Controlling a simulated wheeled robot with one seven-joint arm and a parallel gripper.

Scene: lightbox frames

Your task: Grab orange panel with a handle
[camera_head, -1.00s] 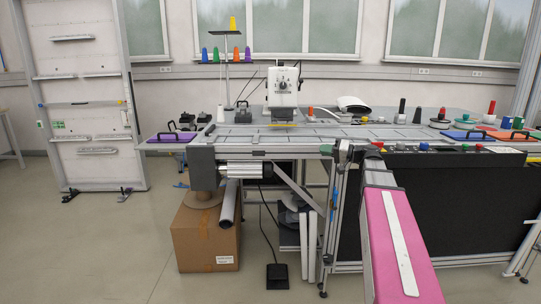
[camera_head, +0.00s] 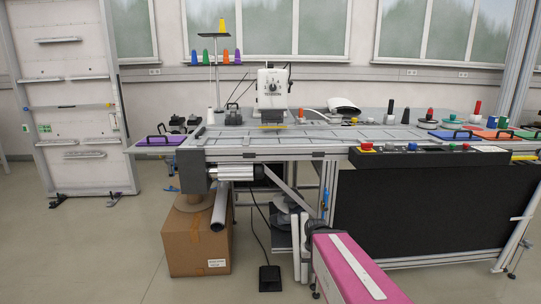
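The orange panel (camera_head: 497,136) lies flat at the right end of the long workbench, between a blue panel (camera_head: 455,134) and a green panel (camera_head: 525,134). A dark handle stands on its top. It is small and far in this view, so its details are hard to tell. A pink link of my arm with a white stripe enters from the bottom, in front of the bench and left of the orange panel. My gripper is not visible, so I cannot see whether it is open or shut.
The workbench (camera_head: 290,145) spans the view, with a sewing machine (camera_head: 273,88) at the back. A purple panel (camera_head: 160,141) with a handle lies at its left end. A cardboard box (camera_head: 197,240) stands below. Open floor lies at left and front right.

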